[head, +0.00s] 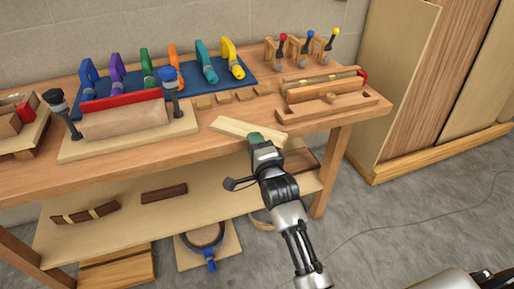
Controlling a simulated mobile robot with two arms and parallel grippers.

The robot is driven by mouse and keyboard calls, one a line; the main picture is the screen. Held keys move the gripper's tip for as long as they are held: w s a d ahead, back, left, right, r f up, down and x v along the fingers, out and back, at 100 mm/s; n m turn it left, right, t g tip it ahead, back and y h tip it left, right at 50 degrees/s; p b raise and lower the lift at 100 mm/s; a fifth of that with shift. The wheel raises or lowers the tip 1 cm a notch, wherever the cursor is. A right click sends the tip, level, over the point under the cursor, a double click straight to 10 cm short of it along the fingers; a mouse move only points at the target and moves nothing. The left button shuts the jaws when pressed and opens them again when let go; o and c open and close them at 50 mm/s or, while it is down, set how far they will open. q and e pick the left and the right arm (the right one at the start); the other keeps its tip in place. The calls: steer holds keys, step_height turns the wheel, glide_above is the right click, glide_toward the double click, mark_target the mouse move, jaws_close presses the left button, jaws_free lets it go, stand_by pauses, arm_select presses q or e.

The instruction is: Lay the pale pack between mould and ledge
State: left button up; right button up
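The pale pack (236,126), a flat light-wood strip, shows at the middle of the bench near its front edge. My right gripper (257,139) is at the pack's front side, towards its right end. Its fingertips are hidden, so I cannot tell whether it grips the pack, or whether the pack rests on the bench. To the right, a wooden form with a red end, which looks like the mould (325,97), stands on a wooden base with a raised front strip that may be the ledge (340,116). My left gripper is not in view.
Coloured clamps (207,62) stand on a blue mat behind. Small wood blocks (240,95) lie midway. Toggle clamps (307,49) stand at the back right. A lower shelf (220,195) runs below.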

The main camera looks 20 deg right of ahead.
steer(key=s, duration=1.2)
steer(key=shift+d+r, duration=0.15)
steer(key=shift+d, duration=0.05)
